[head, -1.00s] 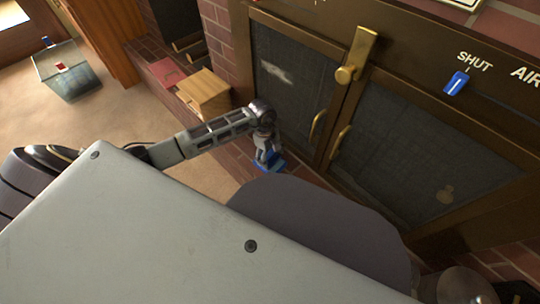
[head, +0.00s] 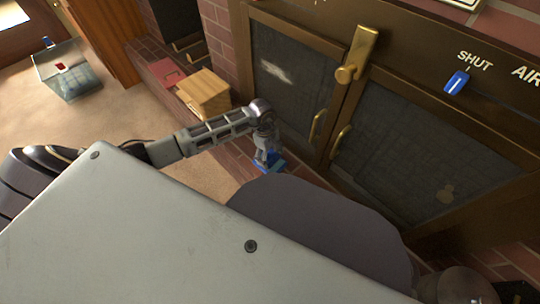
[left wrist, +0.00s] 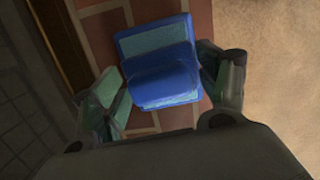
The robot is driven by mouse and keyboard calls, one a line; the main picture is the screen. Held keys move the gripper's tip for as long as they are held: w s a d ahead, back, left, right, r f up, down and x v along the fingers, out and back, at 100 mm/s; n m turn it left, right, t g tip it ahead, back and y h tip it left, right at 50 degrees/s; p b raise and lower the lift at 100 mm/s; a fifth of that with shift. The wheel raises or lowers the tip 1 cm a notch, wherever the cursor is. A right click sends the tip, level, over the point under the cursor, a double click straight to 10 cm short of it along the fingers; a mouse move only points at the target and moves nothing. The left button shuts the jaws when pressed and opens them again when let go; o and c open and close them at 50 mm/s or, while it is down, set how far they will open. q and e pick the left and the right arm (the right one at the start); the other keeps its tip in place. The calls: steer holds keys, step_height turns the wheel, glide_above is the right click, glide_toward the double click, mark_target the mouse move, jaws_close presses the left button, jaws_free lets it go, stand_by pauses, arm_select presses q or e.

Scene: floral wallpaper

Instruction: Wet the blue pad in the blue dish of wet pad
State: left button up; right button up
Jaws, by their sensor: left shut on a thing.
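My left gripper (left wrist: 168,88) is shut on the blue pad (left wrist: 165,78), a blue block with a teal underside layer. In the left wrist view the pad sits between the two fingers and covers part of the blue dish (left wrist: 185,27), whose teal pad (left wrist: 152,40) shows behind it. Whether the held pad touches the dish's pad cannot be told. In the head view my left gripper (head: 266,156) is low over the brick ledge before the glass doors, with blue (head: 272,166) under its fingers; pad and dish are hard to separate there. My right gripper is not in view.
Brass-framed glass doors (head: 290,85) with handles stand right beside the gripper. A wooden box (head: 204,93) and a red item (head: 166,72) are on the brick ledge to the left. A clear bin (head: 70,80) stands on the carpet. A blue slider (head: 457,83) is above the doors.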

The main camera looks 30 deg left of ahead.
mark_target(271, 155)
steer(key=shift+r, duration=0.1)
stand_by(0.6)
arm_select(q)
steer(key=shift+r+p, duration=2.4)
steer(key=shift+r, duration=1.1)
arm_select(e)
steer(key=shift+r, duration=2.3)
arm_select(q)
steer(key=shift+s+f, duration=0.1)
steer(key=shift+s, duration=0.05)
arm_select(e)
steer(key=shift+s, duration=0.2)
